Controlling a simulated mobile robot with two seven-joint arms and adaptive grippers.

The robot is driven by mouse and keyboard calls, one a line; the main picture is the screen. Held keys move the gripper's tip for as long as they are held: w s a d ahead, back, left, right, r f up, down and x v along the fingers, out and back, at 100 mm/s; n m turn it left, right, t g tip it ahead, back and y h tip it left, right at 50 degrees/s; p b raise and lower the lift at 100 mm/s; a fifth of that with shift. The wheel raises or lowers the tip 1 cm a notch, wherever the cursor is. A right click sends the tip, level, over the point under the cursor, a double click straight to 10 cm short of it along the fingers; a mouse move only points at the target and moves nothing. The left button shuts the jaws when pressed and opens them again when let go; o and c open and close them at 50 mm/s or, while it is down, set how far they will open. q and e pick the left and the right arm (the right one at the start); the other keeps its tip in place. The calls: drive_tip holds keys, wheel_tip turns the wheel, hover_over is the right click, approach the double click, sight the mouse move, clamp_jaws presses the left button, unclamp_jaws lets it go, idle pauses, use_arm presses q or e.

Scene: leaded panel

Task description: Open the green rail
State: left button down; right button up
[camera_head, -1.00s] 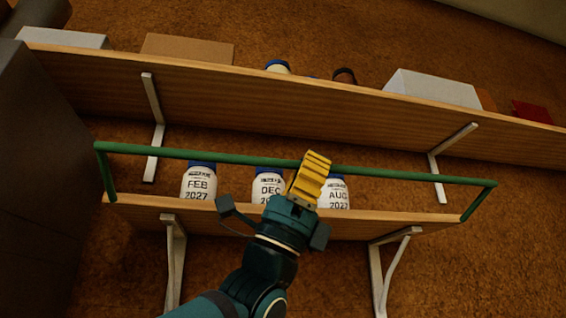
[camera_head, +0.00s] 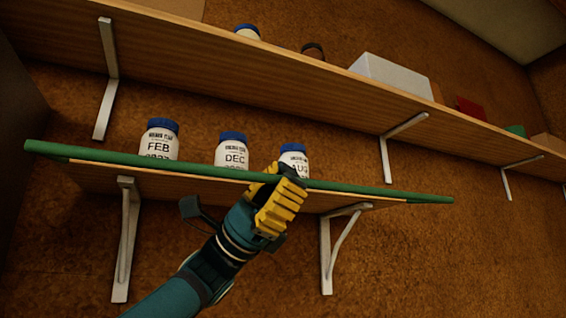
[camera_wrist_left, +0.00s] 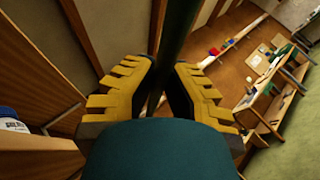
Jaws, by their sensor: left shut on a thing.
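The green rail (camera_head: 390,192) runs along the front edge of the lower wooden shelf (camera_head: 140,180), low across the bases of the jars. My left gripper (camera_head: 279,200), with yellow fingers, is shut on the rail just right of its middle. In the left wrist view the rail (camera_wrist_left: 177,35) passes between the fingers (camera_wrist_left: 165,85). Behind the rail stand three white jars with blue lids: the FEB jar (camera_head: 158,143), the DEC jar (camera_head: 231,153) and the AUG jar (camera_head: 294,158), partly hidden by the gripper. My right gripper is not in view.
An upper wooden shelf (camera_head: 260,75) hangs above, carrying a white box (camera_head: 390,75), a red item (camera_head: 471,107) and jars. White brackets (camera_head: 328,250) hold the lower shelf from below.

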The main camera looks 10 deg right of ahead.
use_arm(q)
drive_tip(key=shift+w+a+f+m+y+b, duration=0.1)
drive_tip(key=shift+w+f+m+y+b, duration=0.25)
drive_tip(key=shift+f, duration=0.55)
drive_tip(key=shift+w+a+f+m+y+b, duration=0.2)
drive_tip(key=shift+w+f+y, duration=0.25)
drive_tip(key=shift+f, duration=0.4)
drive_tip(key=shift+w+a+f+m+y+b, duration=0.15)
drive_tip(key=shift+w+f+m+y, duration=0.3)
drive_tip(key=shift+f, duration=0.45)
drive_tip(key=shift+w+d, duration=0.1)
drive_tip(key=c, duration=1)
unclamp_jaws()
